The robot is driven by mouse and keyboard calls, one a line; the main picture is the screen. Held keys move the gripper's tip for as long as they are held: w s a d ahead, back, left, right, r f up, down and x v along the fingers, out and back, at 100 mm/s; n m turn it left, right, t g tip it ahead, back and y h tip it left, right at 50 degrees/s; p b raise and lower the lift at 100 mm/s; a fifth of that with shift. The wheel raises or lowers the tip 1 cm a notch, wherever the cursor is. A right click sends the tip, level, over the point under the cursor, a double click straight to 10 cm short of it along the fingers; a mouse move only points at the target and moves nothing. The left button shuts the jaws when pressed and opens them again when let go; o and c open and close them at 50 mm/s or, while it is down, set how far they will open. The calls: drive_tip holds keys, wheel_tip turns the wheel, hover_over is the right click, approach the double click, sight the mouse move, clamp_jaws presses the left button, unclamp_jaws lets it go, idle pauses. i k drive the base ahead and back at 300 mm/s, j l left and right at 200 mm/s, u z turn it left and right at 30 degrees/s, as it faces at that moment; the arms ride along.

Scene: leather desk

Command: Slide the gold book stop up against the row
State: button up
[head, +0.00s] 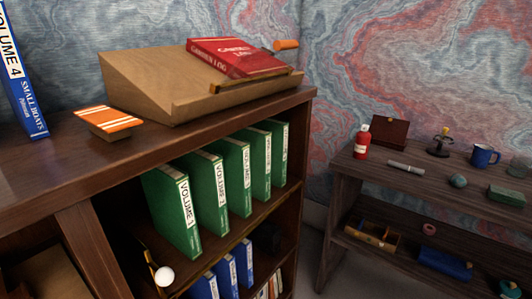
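A thin gold-edged upright piece with a white ball knob, which looks like the gold book stop (150,257), stands on the upper shelf in the head view, low and left of centre. Its left side is in the dark of the shelf. The row of green books (232,177) stands upright to its right, spines facing out with white volume labels. A gap shows between the stop and the nearest green book (172,212). My gripper is not in view.
A side table (430,185) at right holds a red bottle (362,142), blue mug (484,156) and small items.

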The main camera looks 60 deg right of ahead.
sight(138, 255)
drive_tip(key=k+j+z, duration=0.5)
drive_tip(key=k+z, duration=0.3)
drive_tip(key=i, duration=0.1)
